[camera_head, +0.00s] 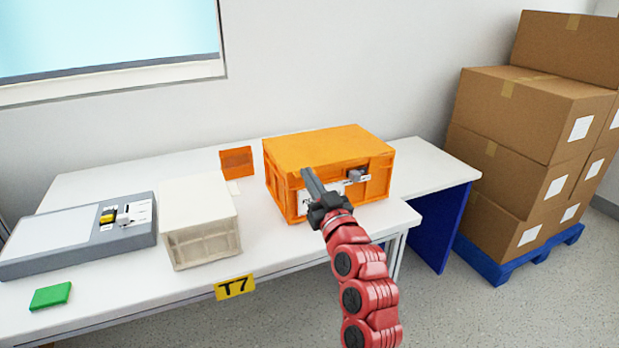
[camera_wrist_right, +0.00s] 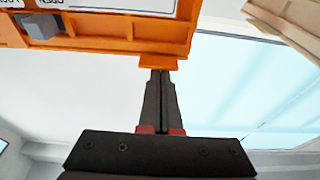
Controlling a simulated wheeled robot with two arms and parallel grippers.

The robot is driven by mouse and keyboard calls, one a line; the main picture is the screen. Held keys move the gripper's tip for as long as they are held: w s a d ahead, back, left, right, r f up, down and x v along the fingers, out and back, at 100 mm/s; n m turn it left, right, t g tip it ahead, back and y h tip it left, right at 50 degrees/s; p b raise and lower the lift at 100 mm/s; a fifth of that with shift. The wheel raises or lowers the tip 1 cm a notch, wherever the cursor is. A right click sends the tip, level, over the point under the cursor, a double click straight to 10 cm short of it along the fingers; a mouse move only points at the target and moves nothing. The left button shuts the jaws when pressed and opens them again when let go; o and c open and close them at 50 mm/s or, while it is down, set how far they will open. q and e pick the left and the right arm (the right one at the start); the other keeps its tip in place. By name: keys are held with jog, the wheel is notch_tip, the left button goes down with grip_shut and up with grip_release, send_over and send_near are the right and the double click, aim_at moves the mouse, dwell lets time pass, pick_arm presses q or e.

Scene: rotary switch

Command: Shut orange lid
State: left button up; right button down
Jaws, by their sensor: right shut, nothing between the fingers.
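The orange box (camera_head: 283,190) stands on the white table. Its flat orange lid (camera_head: 328,147) lies across the top and looks level; any small gap at the rim cannot be made out. A grey rotary switch (camera_head: 357,174) sits on the front with a white label. In the right wrist view the box (camera_wrist_right: 120,28) and switch (camera_wrist_right: 40,27) appear upside down. My right gripper (camera_head: 307,172) is shut and empty at the left part of the box's front. In the right wrist view its fingertips (camera_wrist_right: 161,72) are right at a small orange tab (camera_wrist_right: 158,62); contact is unclear. My left gripper is not in view.
A cream box (camera_head: 203,245) stands left of the orange box. A small orange panel (camera_head: 236,161) stands behind. A grey device (camera_head: 85,234) and a green block (camera_head: 50,296) are at the left. Cardboard boxes (camera_head: 530,105) on a blue pallet (camera_head: 515,262) stand right.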

jog(key=shift+f, duration=0.25)
